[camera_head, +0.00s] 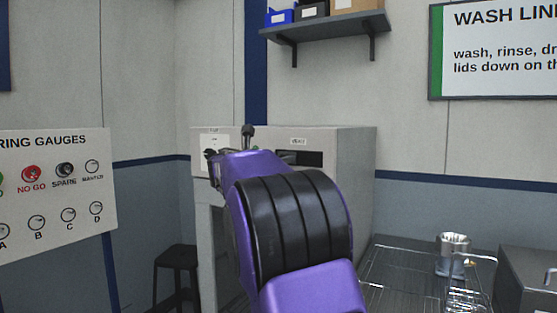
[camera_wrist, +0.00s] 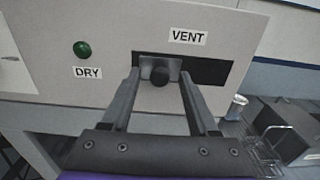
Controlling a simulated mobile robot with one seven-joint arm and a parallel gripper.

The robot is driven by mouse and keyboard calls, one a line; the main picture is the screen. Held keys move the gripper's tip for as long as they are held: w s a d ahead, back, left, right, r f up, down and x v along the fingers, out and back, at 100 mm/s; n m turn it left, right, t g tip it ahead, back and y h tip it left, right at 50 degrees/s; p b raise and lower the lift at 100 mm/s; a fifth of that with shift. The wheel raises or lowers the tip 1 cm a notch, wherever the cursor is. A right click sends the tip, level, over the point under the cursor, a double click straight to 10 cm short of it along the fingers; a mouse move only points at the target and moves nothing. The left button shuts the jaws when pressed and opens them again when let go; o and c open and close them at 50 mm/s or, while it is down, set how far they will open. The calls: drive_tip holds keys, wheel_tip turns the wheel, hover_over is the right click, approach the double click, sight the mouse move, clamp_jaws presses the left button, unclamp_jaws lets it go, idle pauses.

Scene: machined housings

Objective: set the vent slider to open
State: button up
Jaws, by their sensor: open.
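The vent slider shows in the wrist view as a round black knob (camera_wrist: 160,76) on a small grey plate. It sits in the left part of a dark horizontal slot (camera_wrist: 208,71) under a VENT label (camera_wrist: 188,37). The slot is bare and dark to the right of the plate. My gripper (camera_wrist: 158,70) is open, with one finger on each side of the knob. I cannot tell whether either finger touches it. The left finger partly covers the slot's left end. In the head view my purple arm hides the slider and part of the slot (camera_head: 312,158).
A green button (camera_wrist: 82,49) with a DRY label is left of the slot on the same cabinet (camera_head: 352,165). A wire rack (camera_head: 395,270) with a metal cup (camera_head: 453,255) stands to the right. A dark stool (camera_head: 176,262) is at the left.

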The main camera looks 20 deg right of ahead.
drive_tip(key=shift+c, duration=0.3)
clamp_jaws()
idle(1.0)
drive_tip(key=shift+s, duration=0.1)
